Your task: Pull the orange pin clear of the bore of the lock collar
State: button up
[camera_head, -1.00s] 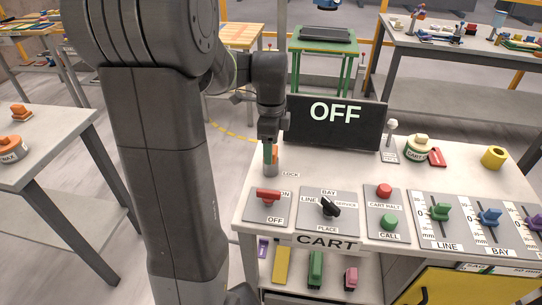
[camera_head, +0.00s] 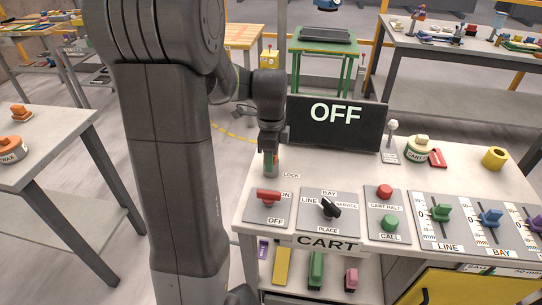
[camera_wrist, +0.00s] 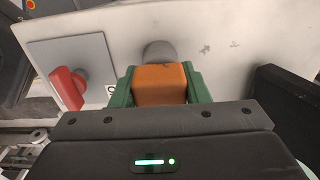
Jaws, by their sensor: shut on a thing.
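The orange pin (camera_wrist: 160,84) shows in the wrist view as a blocky orange head between the two green fingers of my gripper (camera_wrist: 160,92). The fingers are shut on its sides. The grey lock collar (camera_wrist: 158,49) shows just beyond the head, partly covered by it. In the head view my gripper (camera_head: 271,163) points down over the lock collar (camera_head: 271,172), near the LOCK label. A little of the orange pin (camera_head: 276,158) shows beside a finger. The pin's shaft and the bore are hidden, so I cannot tell how deep the pin sits.
A red-handled switch (camera_head: 268,198) stands on a plate in front of the collar; it also shows at left in the wrist view (camera_wrist: 68,88). The dark OFF display (camera_head: 336,125) stands close behind and right. A black selector knob (camera_head: 330,207) is to the right.

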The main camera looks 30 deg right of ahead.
jog(key=shift+r+p, duration=2.4)
jog(key=shift+r, duration=0.55)
notch_tip(320, 180, up, 6)
jog(key=p, duration=0.5)
